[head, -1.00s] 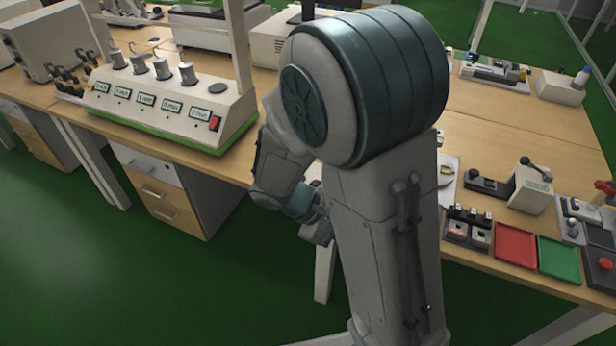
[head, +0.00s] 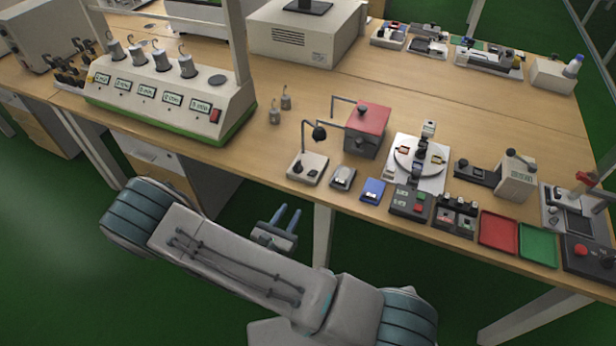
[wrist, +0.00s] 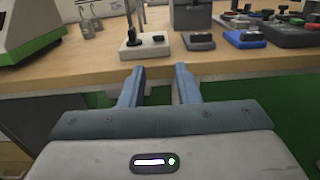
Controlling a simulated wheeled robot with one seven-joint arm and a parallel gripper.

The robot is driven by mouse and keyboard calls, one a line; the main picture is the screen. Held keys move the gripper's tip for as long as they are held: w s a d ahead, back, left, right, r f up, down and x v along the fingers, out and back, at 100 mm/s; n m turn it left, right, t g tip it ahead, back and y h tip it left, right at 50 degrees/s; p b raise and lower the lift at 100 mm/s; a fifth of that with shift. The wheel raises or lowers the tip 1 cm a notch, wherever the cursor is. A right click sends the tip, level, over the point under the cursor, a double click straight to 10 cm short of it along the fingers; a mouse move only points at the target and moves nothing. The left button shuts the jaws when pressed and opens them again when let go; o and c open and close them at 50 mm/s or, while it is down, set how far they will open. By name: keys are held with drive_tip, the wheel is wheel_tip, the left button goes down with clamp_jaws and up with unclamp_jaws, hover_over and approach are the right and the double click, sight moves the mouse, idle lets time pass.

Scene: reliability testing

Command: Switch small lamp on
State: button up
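The small lamp (head: 310,158) stands near the front edge of the bench. It has a white square base, a thin bent stem and a dark shade. In the wrist view its base (wrist: 145,47) is straight ahead, beyond my fingertips, with dark parts on it; the shade is cut off at the top. My gripper (head: 287,215) is in front of the bench, below the lamp. In the wrist view its two blue fingers (wrist: 159,72) are apart with nothing between them. Fingertips and lamp are not touching.
Right of the lamp are a grey device (head: 343,178), a blue device (head: 373,191), and a red-topped box (head: 368,129). Two hooked weights (head: 281,108) stand behind it, left. A large white console (head: 168,104) is further left. The bench's front edge (wrist: 255,60) lies just ahead.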

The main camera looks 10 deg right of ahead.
sight(310, 176)
drive_tip(key=p+x, duration=0.2)
drive_tip(key=x, duration=1.1)
drive_tip(key=shift+w+d+f+p, duration=0.1)
drive_tip(key=shift+w+p, duration=0.25)
drive_tip(key=shift+w, duration=0.05)
clamp_jaws()
